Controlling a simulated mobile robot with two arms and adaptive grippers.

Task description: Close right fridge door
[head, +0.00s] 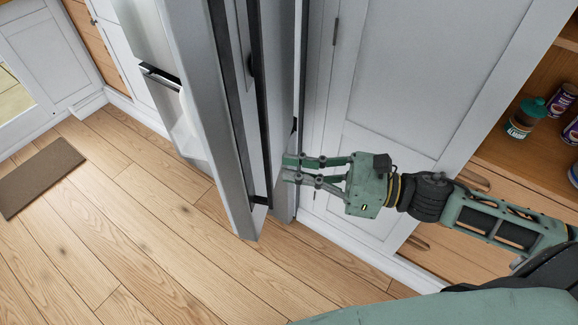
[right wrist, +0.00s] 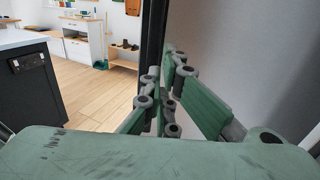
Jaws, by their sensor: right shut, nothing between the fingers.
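The grey fridge door (head: 212,110) stands ajar in the head view, its long edge running down toward the wood floor. A dark strip (head: 244,110) runs along its side toward my right gripper. My right gripper (head: 287,169) is shut and empty, with its fingertips close to the door's lower part, on the right side of it. I cannot tell whether they touch. In the right wrist view the fingers (right wrist: 165,95) are in front of a smooth grey panel (right wrist: 245,60) and a dark upright strip (right wrist: 153,50). My left gripper is not in view.
A white cabinet (head: 395,80) stands right of the fridge, close behind my right gripper. Open shelves with jars (head: 526,117) are at the far right. The wood floor (head: 110,220) left of the door is clear except for a brown mat (head: 40,177).

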